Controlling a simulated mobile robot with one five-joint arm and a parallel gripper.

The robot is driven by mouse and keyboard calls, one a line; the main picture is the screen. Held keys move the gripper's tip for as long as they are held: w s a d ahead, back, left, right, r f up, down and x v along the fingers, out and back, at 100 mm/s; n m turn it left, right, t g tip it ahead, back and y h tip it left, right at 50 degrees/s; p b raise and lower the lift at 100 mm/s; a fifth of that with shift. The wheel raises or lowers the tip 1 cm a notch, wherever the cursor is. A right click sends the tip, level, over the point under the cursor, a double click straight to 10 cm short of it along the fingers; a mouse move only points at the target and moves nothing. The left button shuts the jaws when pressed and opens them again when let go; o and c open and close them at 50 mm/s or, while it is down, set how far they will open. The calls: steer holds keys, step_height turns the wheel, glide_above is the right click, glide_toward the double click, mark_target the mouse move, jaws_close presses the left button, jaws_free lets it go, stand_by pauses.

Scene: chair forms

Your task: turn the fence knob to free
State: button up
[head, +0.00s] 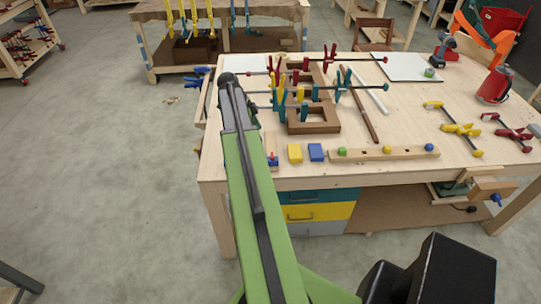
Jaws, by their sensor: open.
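No part is clearly recognisable as the fence knob. My green arm reaches up from the bottom, over the bench's left side, to a dark rounded end. I cannot make out my gripper's jaws, so their place relative to any knob is not visible.
The floor (110,170) at the left is mostly clear.

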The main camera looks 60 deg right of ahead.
mark_target(272, 155)
steer(key=b+x, duration=1.1)
steer(key=x, duration=0.2)
steer(key=shift+f, duration=0.4)
steer(key=shift+r, duration=0.1)
